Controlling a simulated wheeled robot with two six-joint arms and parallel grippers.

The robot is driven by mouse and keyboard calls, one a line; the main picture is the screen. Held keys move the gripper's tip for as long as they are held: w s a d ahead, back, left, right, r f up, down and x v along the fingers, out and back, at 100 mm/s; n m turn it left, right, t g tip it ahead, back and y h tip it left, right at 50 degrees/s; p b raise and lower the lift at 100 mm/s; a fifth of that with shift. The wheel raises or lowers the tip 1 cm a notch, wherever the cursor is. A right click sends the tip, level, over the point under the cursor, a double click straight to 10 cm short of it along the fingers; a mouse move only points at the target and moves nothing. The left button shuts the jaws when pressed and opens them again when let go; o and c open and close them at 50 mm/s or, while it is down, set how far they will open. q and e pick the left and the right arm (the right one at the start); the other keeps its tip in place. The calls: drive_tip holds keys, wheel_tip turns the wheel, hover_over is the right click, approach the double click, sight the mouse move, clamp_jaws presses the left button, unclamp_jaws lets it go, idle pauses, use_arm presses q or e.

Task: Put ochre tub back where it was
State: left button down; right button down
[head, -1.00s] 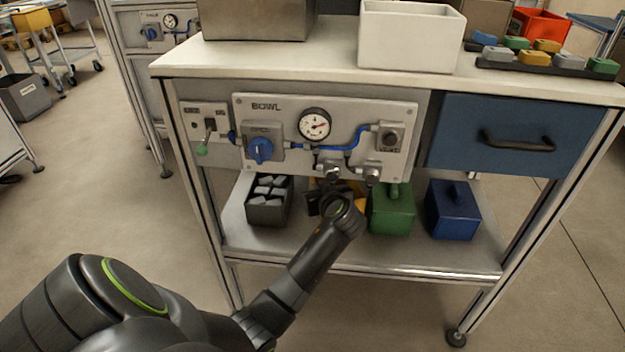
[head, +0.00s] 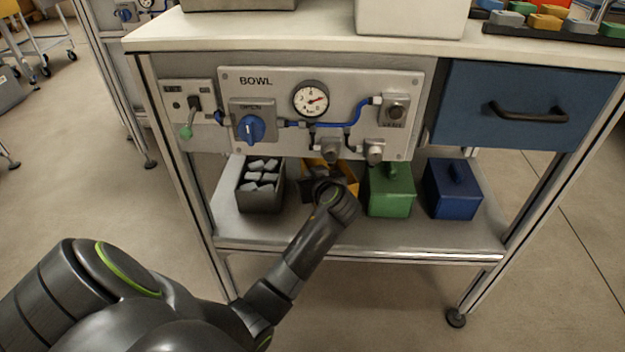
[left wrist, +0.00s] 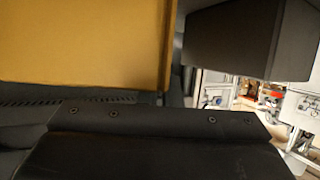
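The ochre tub (head: 345,172) is on or just above the lower shelf, between a dark bin and a green box. My left gripper (head: 318,186) is at its front, and the wrist hides much of the tub. In the left wrist view, an ochre wall (left wrist: 85,40) fills the upper left, very close to the dark gripper body. A dark block stands at the upper right there; I cannot tell whether it is a finger. The fingertips and any grip on the tub are hidden. My right gripper is out of view.
The dark bin (head: 260,196) with grey pieces is left of the tub. The green box (head: 390,192) is close on its right, then a blue box (head: 453,190). A valve panel (head: 345,90) with protruding fittings hangs above the shelf. The shelf's front strip (head: 420,235) is bare.

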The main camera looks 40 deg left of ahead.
use_arm(q)
drive_tip(key=shift+a+f, duration=0.1)
drive_tip(key=shift+f, duration=0.2)
drive_tip(key=shift+r, duration=0.15)
drive_tip(key=c, duration=2)
unclamp_jaws()
drive_tip(key=shift+f, duration=0.2)
drive_tip(key=o, duration=0.4)
